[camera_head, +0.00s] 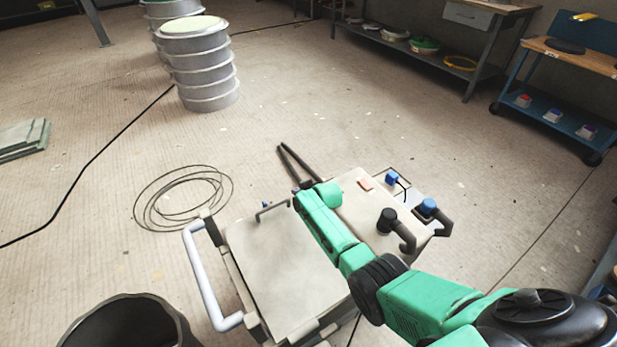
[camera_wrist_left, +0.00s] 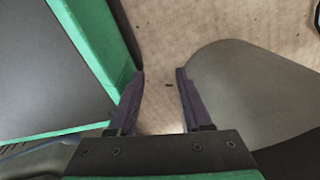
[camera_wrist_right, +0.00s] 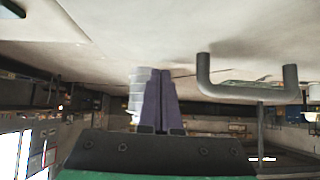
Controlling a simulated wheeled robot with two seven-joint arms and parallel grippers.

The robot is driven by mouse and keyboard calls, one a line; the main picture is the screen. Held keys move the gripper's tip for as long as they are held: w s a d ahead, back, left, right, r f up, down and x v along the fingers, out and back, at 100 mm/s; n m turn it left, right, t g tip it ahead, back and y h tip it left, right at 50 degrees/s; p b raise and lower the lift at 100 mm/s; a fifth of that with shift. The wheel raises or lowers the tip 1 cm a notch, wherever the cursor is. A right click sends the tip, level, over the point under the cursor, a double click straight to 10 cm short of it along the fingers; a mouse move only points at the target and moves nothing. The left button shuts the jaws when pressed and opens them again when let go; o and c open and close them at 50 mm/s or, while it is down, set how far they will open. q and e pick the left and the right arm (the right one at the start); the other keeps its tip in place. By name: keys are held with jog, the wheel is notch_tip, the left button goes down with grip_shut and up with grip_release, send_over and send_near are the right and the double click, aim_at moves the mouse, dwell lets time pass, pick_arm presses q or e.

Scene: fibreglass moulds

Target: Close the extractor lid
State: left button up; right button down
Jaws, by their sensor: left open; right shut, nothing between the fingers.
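The extractor stands in the lower middle of the head view. Its pale flat lid (camera_head: 285,275) has a thin grey U-shaped handle (camera_head: 272,208) at the far edge. How far the lid stands open is unclear. My right gripper (camera_head: 301,185) is beside the handle, to its right, at the lid's far end. In the right wrist view, its dark fingers (camera_wrist_right: 160,98) are together and empty, and the handle (camera_wrist_right: 250,90) is to their right, apart from them. My left gripper (camera_wrist_left: 161,85) is open and empty in the left wrist view, away from the lid.
A pale push bar (camera_head: 205,280) runs along the extractor's left side. A dark bin (camera_head: 130,325) stands at the lower left. A coiled cable (camera_head: 183,198) lies on the floor. Stacked drums (camera_head: 200,70) stand behind. Open floor lies beyond the extractor.

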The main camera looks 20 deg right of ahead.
notch_tip(320, 180, up, 4)
jog(key=shift+f+p, duration=0.15)
jog(key=shift+p, duration=1)
pick_arm(q)
jog(key=s+r+p, duration=0.5)
jog(key=shift+a+r, duration=0.4)
jog(key=shift+a, duration=0.05)
pick_arm(e)
jog(key=v, duration=0.9)
jog(key=shift+r, duration=0.3)
jog(key=shift+d, duration=0.15)
